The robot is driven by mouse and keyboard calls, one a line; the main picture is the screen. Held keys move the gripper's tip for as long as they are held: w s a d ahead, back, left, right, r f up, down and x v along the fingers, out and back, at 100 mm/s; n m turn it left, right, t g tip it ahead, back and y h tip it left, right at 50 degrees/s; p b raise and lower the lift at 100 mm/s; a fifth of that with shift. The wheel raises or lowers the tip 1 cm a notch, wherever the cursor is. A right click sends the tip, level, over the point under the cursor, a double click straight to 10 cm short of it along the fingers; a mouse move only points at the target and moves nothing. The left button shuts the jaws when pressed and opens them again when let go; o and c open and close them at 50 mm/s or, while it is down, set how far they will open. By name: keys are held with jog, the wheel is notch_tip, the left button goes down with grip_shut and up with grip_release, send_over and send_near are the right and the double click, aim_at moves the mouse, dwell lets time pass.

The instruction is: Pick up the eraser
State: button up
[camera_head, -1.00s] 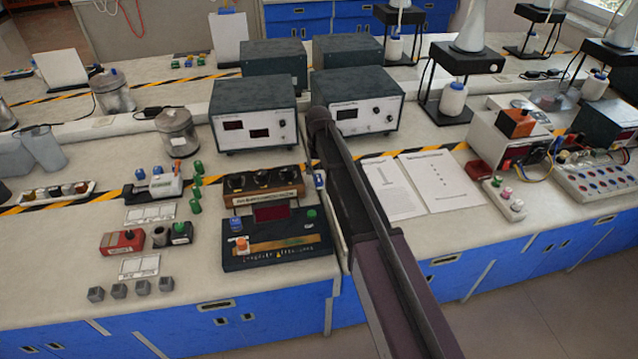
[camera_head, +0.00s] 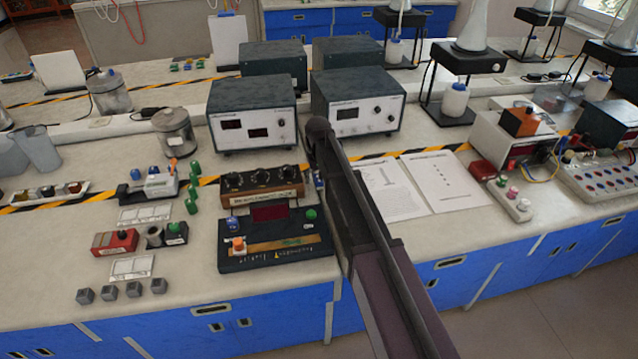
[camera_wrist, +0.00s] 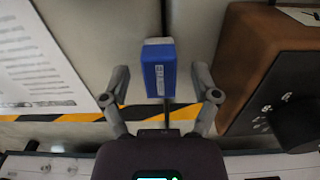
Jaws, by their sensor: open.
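The eraser (camera_wrist: 159,72), a block in a blue sleeve with a white end, lies on the pale bench top in the wrist view. My gripper (camera_wrist: 160,84) is open, with one finger on each side of the eraser and visible gaps between. Whether the fingers are level with the eraser in height I cannot tell. In the head view my arm hides the gripper, and only a small bluish patch, perhaps the eraser, shows beside it.
A brown wooden box with dark knobs (camera_head: 262,187) stands close on the right of the eraser in the wrist view. Printed sheets (camera_head: 443,181) lie on the other side. Two instrument boxes (camera_head: 252,112) (camera_head: 357,100) stand behind. A dark board (camera_head: 277,256) lies in front.

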dwell(0.3)
grip_shut()
jog(key=shift+r, duration=0.1)
notch_tip(320, 180, up, 10)
jog(key=p, duration=1)
dwell(0.3)
dwell(0.5)
